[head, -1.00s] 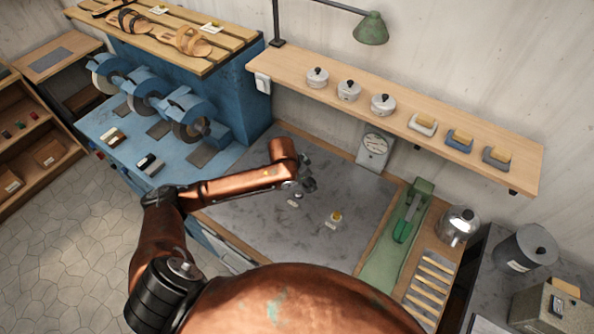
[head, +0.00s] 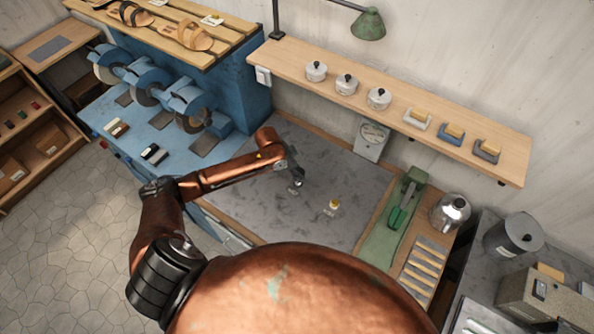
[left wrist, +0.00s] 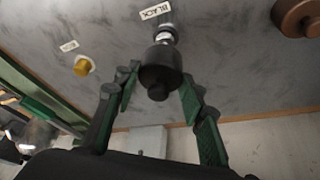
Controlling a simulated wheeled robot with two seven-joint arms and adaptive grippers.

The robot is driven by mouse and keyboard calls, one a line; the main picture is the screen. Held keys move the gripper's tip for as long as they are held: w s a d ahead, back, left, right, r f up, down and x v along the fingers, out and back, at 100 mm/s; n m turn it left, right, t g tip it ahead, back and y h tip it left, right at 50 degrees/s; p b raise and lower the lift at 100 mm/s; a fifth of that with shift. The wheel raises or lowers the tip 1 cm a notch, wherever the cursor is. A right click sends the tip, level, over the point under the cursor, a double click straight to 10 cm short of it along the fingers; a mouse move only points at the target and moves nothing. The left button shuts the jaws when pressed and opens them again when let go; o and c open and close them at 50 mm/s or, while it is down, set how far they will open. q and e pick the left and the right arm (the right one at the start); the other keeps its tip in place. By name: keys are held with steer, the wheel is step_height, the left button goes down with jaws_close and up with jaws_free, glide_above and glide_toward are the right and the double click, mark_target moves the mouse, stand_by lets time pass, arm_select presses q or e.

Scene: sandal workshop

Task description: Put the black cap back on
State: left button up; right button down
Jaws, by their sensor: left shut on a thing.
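A black cap (left wrist: 160,70) with a small knob sits between the two green-padded fingers of my left gripper (left wrist: 160,92), which is shut on it. In the left wrist view a small silver container (left wrist: 164,34) is just beyond the cap and lined up with it. I cannot tell whether the cap touches it. A white label reading BLACK (left wrist: 156,10) lies on the grey bench top beside the container. In the head view my left gripper (head: 300,179) is over the silver container (head: 296,187), and the cap is hard to make out. My right gripper is not in view.
A yellow-capped container (head: 334,204) stands to the right on the grey bench mat (head: 250,212). A green tool (head: 404,203) and a kettle (head: 450,212) are further right. Blue grinding machines (head: 190,103) stand to the left. A shelf (head: 290,54) with tins runs behind.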

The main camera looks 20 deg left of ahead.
arm_select(q)
step_height(320, 180, down, 3)
steer(key=b, duration=0.3)
steer(key=shift+f, duration=0.15)
steer(key=shift+f+b, duration=0.3)
steer(key=shift+f, duration=0.8)
steer(key=o, duration=1.1)
steer(key=shift+r, duration=0.1)
steer(key=v, duration=1.1)
steer(key=shift+s+a+r, duration=0.15)
steer(key=shift+a+r, duration=0.05)
steer(key=shift+r, duration=0.15)
